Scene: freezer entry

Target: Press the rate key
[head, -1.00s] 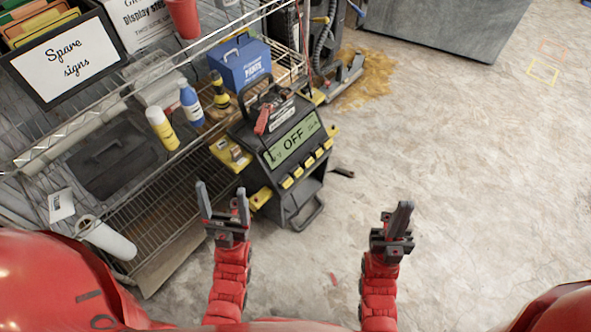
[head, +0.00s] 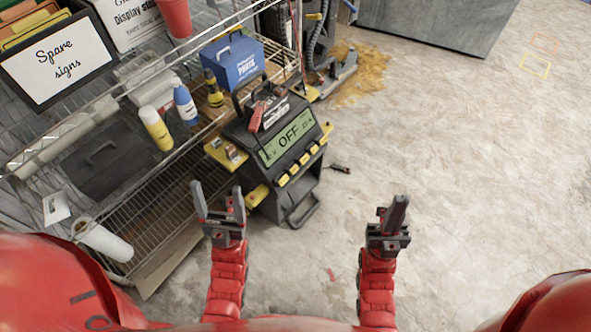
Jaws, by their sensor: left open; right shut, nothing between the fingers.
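The charger (head: 252,135) is a dark grey box with a handle, standing at the right end of the wire shelf. Its greenish display (head: 286,138) reads OFF in large letters, with smaller text that I cannot read clearly. A row of yellow keys (head: 299,164) runs below the display; their labels are too small to read, so I cannot tell which is the rate key. My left gripper (head: 218,199) is open and empty, in front of the charger at its lower left. My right gripper (head: 396,209) is shut and empty over the floor, to the right of the charger and apart from it.
The wire shelf (head: 150,215) at left holds a yellow-labelled bottle (head: 156,128), a blue bottle (head: 185,102), a blue parts box (head: 232,62) and a spare signs box (head: 62,55). A brown spill (head: 358,75) lies behind.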

